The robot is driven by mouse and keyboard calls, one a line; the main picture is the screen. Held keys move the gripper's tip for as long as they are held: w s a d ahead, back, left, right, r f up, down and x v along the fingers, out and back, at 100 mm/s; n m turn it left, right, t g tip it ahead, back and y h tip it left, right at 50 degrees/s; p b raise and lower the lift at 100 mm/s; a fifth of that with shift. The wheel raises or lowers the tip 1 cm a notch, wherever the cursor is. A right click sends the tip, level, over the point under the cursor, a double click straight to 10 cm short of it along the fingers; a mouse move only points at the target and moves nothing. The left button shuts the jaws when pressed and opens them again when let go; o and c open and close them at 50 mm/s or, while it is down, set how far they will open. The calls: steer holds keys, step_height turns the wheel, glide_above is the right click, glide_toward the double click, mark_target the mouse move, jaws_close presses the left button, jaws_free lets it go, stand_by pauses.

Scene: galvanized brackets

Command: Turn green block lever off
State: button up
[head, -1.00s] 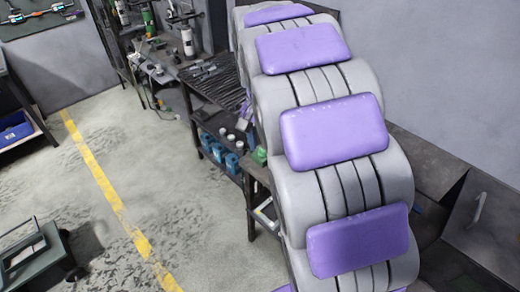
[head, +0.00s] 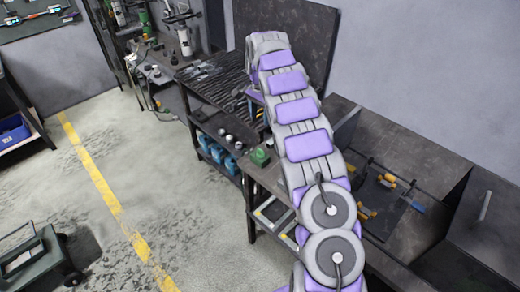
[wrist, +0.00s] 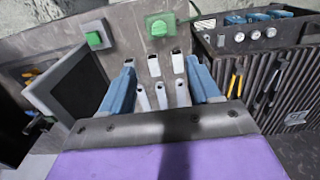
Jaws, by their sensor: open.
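The green block (head: 261,157) sits on the dark bench beside my arm in the head view. In the wrist view a green block (wrist: 160,25) lies ahead, near the top middle, with a thin dark part at its right that may be the lever. Its on or off position is too small to tell. A second, smaller green piece (wrist: 94,39) shows at upper left. My gripper (wrist: 163,75) is open, its two blue fingers apart and pointing toward the block without touching it. In the head view my arm hides most of the gripper.
Several pale metal pieces (wrist: 162,95) show between my fingers. Blue canisters (head: 217,152) stand on the lower shelf. Orange-handled tools (head: 388,180) lie right of my arm. The floor at left is largely open.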

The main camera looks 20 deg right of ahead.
mark_target(261, 150)
step_height(261, 150, down, 18)
steer(key=b, duration=0.3)
steer(key=shift+d+r+b, duration=0.15)
steer(key=shift+r+b, duration=0.05)
steer(key=shift+b, duration=0.1)
steer(key=shift+c, duration=0.3)
steer(key=c, duration=1)
steer(key=shift+r, duration=0.1)
